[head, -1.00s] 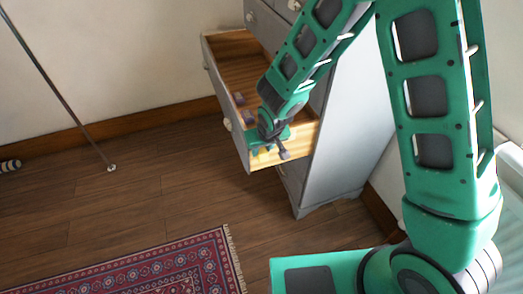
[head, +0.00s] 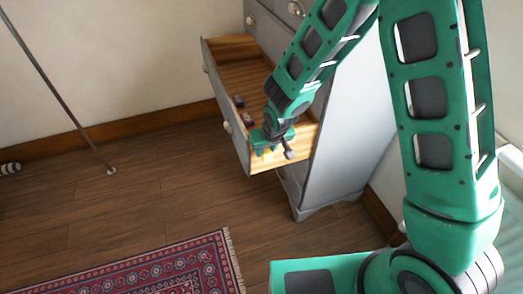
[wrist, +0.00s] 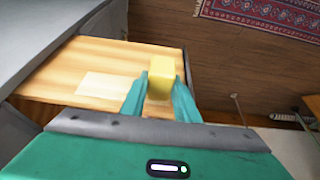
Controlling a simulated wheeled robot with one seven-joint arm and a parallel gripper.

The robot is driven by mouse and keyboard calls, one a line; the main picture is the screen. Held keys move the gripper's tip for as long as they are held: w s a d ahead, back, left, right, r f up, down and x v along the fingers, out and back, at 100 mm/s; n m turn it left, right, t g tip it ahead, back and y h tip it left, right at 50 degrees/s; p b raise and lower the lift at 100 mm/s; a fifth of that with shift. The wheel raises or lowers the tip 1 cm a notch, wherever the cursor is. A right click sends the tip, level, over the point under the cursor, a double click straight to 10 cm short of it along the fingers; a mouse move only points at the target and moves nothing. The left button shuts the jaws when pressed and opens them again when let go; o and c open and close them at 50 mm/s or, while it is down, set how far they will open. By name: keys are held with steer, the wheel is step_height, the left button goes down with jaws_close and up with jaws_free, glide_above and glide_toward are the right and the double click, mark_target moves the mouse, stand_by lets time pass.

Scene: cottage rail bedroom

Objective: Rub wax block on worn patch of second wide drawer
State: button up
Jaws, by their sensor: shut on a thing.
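The wide drawer (head: 208,54) stands pulled out of the grey dresser, its pale wooden side facing me. In the wrist view that drawer side (wrist: 60,72) carries a lighter rectangular patch (wrist: 105,86), the worn patch. My gripper (head: 262,145) is at the drawer side near its front end. In the wrist view the green fingers of my gripper (wrist: 160,90) are shut on a yellow wax block (wrist: 160,72). The block lies to the right of the patch, over the front part of the side. I cannot tell whether it touches the wood.
Small dark purple things (head: 239,101) lie inside the drawer. The grey dresser (head: 345,120) stands to the right of the drawer. A patterned rug (head: 180,268) lies on the wooden floor, and a thin pole (head: 60,95) stands at the left. Floor before the drawer is clear.

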steer(key=shift+w+d, duration=0.25)
steer(key=shift+d, duration=0.7)
steer(key=shift+d, duration=0.15)
steer(key=shift+w+d+r, duration=0.1)
steer(key=shift+w+d, duration=0.45)
steer(key=shift+d, duration=1.15)
steer(key=shift+w+d+f, duration=0.1)
steer(key=shift+w+d, duration=0.45)
steer(key=shift+d, duration=1.1)
steer(key=shift+w+d+r, duration=0.1)
steer(key=shift+w+d, duration=0.45)
steer(key=shift+d, duration=1.15)
steer(key=shift+s, duration=0.1)
steer(key=shift+s+a, duration=0.3)
steer(key=shift+a, duration=0.6)
steer(key=shift+s+a, duration=0.3)
steer(key=shift+a, duration=0.55)
steer(key=shift+a, duration=0.15)
